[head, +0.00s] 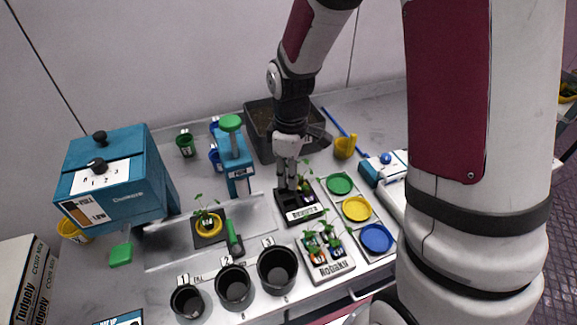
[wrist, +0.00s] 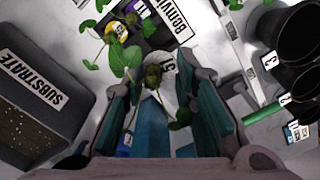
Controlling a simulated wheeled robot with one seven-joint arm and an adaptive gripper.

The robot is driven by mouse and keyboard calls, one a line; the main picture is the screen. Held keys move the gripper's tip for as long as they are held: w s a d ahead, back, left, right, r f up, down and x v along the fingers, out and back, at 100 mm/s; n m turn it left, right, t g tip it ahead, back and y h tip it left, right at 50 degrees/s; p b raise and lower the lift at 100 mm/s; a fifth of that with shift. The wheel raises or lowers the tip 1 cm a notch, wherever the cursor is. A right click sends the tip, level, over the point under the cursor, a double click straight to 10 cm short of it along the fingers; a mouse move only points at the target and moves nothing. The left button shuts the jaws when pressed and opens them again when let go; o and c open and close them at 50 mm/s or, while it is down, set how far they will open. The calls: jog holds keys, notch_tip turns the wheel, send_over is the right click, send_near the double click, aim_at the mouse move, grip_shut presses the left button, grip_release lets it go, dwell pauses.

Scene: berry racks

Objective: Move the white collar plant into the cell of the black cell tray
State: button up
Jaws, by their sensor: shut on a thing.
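The white collar plant (wrist: 160,72) is between the fingers of my gripper (wrist: 160,88) in the wrist view, its green leaves spreading over the fingers. My gripper is shut on it. In the head view my gripper (head: 287,187) points down at the left part of the black cell tray (head: 301,216); the held plant is mostly hidden there. The black cell tray (wrist: 162,38) lies just beyond the held plant in the wrist view. I cannot tell whether the white collar touches the tray.
A white tray (head: 334,271) with several plants stands in front. Green, yellow and blue discs (head: 376,238) lie right of the black tray. Black pots (head: 277,270) line the front edge. A substrate bin (head: 258,118) stands behind; a yellow potted plant (head: 209,227) sits left.

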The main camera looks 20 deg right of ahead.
jog(key=shift+f+b, duration=2.05)
jog(key=shift+f, duration=2.4)
jog(key=o, duration=1.1)
jog(key=shift+c, duration=0.2)
jog(key=shift+r, duration=0.15)
jog(key=shift+r+p, duration=2.7)
jog(key=shift+r, duration=1.65)
